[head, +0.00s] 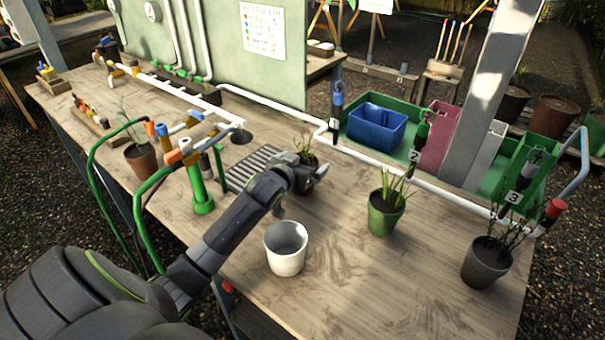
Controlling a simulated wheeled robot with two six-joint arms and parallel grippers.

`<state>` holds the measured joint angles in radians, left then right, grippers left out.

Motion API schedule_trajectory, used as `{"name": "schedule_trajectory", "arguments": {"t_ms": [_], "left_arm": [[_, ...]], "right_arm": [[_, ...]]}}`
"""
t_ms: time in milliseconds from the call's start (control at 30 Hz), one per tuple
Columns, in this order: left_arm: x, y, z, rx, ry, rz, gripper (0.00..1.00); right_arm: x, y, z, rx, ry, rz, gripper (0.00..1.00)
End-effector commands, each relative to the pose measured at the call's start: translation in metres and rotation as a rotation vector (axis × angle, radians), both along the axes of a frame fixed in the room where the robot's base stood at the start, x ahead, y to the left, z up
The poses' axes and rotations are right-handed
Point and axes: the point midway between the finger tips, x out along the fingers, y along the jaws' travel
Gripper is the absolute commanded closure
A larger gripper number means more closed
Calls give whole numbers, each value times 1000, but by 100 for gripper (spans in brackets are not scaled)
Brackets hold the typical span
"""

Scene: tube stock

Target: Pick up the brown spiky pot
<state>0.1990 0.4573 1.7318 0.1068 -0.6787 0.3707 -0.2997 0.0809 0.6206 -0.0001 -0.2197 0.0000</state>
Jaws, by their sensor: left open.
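My left gripper (305,188) reaches over the middle of the table, open. A small pot with a spiky grass-like plant (306,150) stands right behind it; the gripper hides most of this pot, so its colour and any contact are unclear. A brown pot (141,160) with a thin sprig stands at the left, behind green pipes and well apart from the gripper. A green pot (384,214) with spiky leaves stands to the right of the gripper. My right gripper is not in view.
A white empty pot (286,250) stands just in front of the gripper. A dark grey pot (486,264) with a twiggy plant is near the right edge. Green and orange pipework (200,180) stands at the left. A blue bin (377,129) lies beyond the white pipe. The table's front right is clear.

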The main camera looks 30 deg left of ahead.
Motion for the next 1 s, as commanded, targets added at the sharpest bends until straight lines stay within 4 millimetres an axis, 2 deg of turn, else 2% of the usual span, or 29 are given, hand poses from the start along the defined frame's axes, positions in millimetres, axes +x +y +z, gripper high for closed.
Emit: {"name": "schedule_trajectory", "arguments": {"t_ms": [33,400,467,633,733,1000], "left_arm": [[0,0,0,0,0,0,3],[0,0,0,0,1,1,51],[0,0,1,1,-2,0,57],[0,0,2,1,-2,0,57],[0,0,9,2,-4,-1,57],[0,0,61,5,-7,-2,57]], "right_arm": [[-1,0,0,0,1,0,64],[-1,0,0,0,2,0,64],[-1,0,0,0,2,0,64],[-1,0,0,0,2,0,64],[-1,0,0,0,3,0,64],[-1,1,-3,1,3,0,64]]}}
